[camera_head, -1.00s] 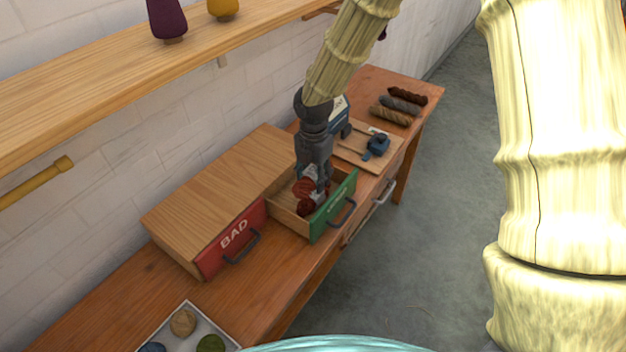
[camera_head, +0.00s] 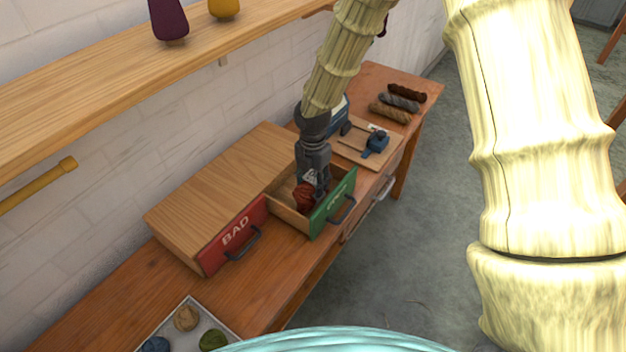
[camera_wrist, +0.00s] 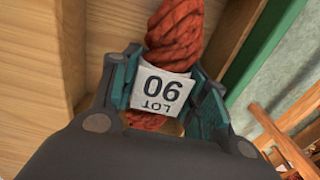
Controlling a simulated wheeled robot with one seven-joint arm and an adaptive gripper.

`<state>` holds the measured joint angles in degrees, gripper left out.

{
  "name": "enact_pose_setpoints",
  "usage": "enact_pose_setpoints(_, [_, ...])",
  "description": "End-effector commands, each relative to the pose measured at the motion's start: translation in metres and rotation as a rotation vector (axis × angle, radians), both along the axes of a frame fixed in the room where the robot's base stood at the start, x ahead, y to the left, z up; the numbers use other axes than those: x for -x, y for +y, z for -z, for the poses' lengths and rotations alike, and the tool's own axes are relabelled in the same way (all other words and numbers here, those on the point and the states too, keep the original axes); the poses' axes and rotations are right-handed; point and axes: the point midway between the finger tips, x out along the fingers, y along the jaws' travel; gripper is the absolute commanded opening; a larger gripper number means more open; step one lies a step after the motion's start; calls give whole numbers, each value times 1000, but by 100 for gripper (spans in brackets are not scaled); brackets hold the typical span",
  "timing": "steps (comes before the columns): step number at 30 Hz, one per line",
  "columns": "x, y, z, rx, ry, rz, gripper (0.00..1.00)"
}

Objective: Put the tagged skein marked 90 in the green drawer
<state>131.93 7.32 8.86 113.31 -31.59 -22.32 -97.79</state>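The tagged skein (camera_head: 302,198) is a red twisted skein, inside the green drawer in the head view. In the wrist view the red skein (camera_wrist: 178,35) carries a white tag (camera_wrist: 162,88) reading LOT 90, seen upside down. My gripper (camera_head: 308,192) reaches down into the drawer; in the wrist view my gripper (camera_wrist: 163,90) has a finger on each side of the tagged part, closed on it. The green drawer (camera_head: 333,205) is pulled open, its wooden inside showing. Whether the skein touches the drawer floor is hard to tell.
The red BAD drawer (camera_head: 235,240) is shut, left of the green one. A wooden board with a blue device (camera_head: 376,144) and several skeins (camera_head: 400,102) lie at the far right of the bench. A tray of yarn balls (camera_head: 197,333) is at the near left. A shelf (camera_head: 120,80) runs above.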

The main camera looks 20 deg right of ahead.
Motion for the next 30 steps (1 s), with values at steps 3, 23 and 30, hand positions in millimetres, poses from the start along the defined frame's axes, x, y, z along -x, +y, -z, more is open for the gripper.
enact_pose_setpoints(3, [0,0,0,0,0,0,65])
enact_pose_setpoints(23, [-1,0,-34,-1,-3,1,65])
enact_pose_setpoints(30, [-1,0,-71,-2,-4,1,65])
